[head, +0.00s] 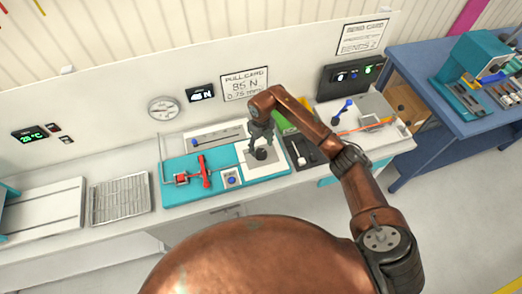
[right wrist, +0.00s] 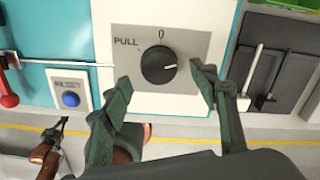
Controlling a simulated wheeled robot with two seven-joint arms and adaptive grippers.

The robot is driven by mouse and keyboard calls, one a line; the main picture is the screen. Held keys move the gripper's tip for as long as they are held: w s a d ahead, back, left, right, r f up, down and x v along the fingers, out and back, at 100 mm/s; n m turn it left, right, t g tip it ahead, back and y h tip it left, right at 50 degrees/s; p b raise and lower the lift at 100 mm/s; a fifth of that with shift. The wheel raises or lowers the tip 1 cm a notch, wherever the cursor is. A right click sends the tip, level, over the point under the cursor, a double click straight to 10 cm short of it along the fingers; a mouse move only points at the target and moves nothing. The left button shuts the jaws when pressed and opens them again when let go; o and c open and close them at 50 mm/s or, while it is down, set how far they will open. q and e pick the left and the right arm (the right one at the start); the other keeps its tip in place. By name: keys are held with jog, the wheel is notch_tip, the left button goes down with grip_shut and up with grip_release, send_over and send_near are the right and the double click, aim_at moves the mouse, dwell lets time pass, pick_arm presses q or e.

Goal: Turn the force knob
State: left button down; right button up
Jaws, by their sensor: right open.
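The force knob (right wrist: 157,67) is a round black knob on a white plate (right wrist: 190,103) marked "PULL" and "0". Its white mark points to the right, away from the "0" at the top. My right gripper (right wrist: 161,78) is open, with one finger on each side of the knob and visible gaps between. In the head view, the right gripper (head: 261,138) points down over the knob (head: 261,154). A dark, gripper-like end of my left arm shows small at the lower left of the right wrist view; its opening is unclear.
A blue RESET button (right wrist: 71,99) sits left of the knob plate. A red clamp (head: 204,171) stands on the teal board (head: 215,193). A dark slider panel (right wrist: 262,70) lies to the right. A pull card (head: 244,84) on the wall reads 85 N.

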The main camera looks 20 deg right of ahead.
aim_at(261, 152)
jog(key=shift+f, duration=1.95)
jog(key=shift+c, duration=0.6)
jog(key=c, duration=1)
jog(key=shift+c, duration=0.2)
jog(key=shift+m, duration=0.3)
jog(key=shift+m, duration=1)
jog(key=m, duration=0.4)
jog(key=shift+r+m+p, duration=0.1)
jog(key=shift+m+p, duration=0.2)
jog(key=shift+p, duration=0.05)
jog(key=m+p, duration=0.1)
jog(key=m, duration=0.5)
jog(key=shift+m, duration=0.4)
